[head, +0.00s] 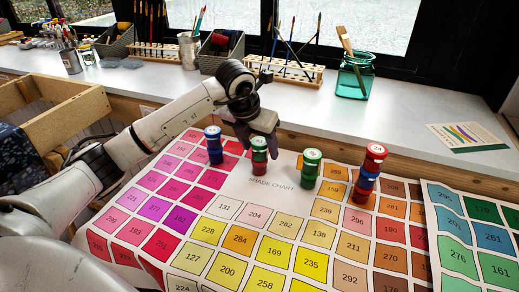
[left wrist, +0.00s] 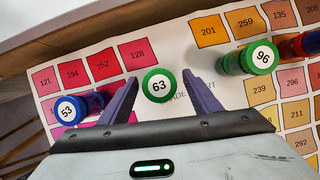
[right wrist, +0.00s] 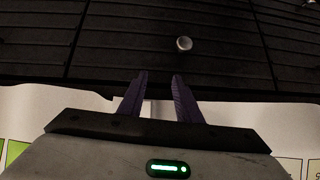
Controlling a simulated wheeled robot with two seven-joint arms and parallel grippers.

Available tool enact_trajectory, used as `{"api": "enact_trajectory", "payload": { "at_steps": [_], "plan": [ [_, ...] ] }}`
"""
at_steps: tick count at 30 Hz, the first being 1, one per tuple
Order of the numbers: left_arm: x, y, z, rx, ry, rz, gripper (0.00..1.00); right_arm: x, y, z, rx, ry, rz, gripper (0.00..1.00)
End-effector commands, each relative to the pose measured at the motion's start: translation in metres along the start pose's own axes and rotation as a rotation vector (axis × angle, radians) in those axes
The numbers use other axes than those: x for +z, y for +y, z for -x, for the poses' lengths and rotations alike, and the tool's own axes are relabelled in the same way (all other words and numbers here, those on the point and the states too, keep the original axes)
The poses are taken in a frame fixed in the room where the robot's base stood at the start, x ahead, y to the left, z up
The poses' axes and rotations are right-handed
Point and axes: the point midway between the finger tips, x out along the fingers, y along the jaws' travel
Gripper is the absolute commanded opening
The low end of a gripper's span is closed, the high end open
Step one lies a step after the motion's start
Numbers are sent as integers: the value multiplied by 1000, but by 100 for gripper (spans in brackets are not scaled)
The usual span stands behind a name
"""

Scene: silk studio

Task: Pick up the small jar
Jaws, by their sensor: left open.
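Several small jars with numbered lids stand on the shade chart. The green-lidded jar marked 63 (head: 259,155) has a red lower part. It also shows in the left wrist view (left wrist: 159,85), with its lid between my open fingertips. My left gripper (head: 258,135) points down at this jar from just above; I cannot tell whether it touches. A blue jar marked 53 (head: 213,145) stands to the left, a green jar marked 96 (head: 311,164) to the right. My right gripper (right wrist: 159,82) is open and empty.
The shade chart (head: 270,182) covers the work surface. Behind it, a raised white counter (head: 420,108) holds a teal glass jar (head: 355,75), brush racks (head: 285,70) and bins. A wooden drawer (head: 65,105) is at left. The right wrist view shows dark slats (right wrist: 235,45) and a small round knob (right wrist: 184,43).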

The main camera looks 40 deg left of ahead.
Motion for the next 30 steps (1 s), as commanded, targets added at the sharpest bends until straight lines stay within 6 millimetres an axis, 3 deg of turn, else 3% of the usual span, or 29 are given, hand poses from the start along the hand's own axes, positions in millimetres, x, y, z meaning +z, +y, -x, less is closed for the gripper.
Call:
{"api": "enact_trajectory", "payload": {
  "at_steps": [3,11,20,30],
  "plan": [
    [0,0,0,0,0,0,56,0,0,0,0,0,0,31],
    [0,0,1,0,0,0,12,-1,0,0,1,1,0,31],
    [3,0,6,0,-3,1,12,-4,0,1,1,6,0,31],
    [28,0,65,0,-6,1,12,-6,0,3,1,7,-1,31]
  ]
}}
